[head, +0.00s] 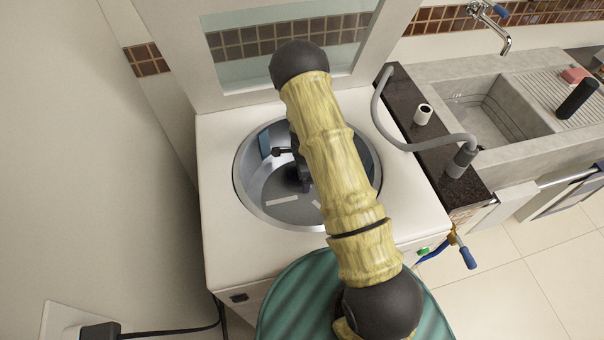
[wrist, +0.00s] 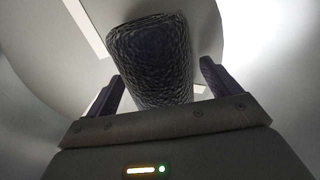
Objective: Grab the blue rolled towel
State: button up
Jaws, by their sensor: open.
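In the wrist view, a dark blue-black, textured roll (wrist: 150,55), which looks like the rolled towel, stands between the two fingers of my gripper (wrist: 160,78). The fingers are apart, one on each side of the roll, with a visible gap at least on the right. Its lower end is hidden behind the gripper body. In the head view, my gripper (head: 290,165) is down inside a round metal basin (head: 250,200), partly covered by my arm. The roll cannot be made out clearly there.
The basin is set in a white counter unit (head: 225,235) with a raised glass-panelled lid (head: 235,75) behind it. To the right are a grey hose (head: 385,120), a small white cylinder (head: 423,114) and a stone sink (head: 490,110). A green-striped round object (head: 290,310) is in front.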

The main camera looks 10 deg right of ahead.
dwell(0.4)
jog(key=c, duration=0.9)
jog(key=shift+d, duration=0.1)
jog(key=shift+c, duration=1)
jog(key=shift+s, duration=0.1)
jog(key=shift+r, duration=0.15)
notch_tip(320, 180, up, 10)
jog(key=shift+f, duration=0.1)
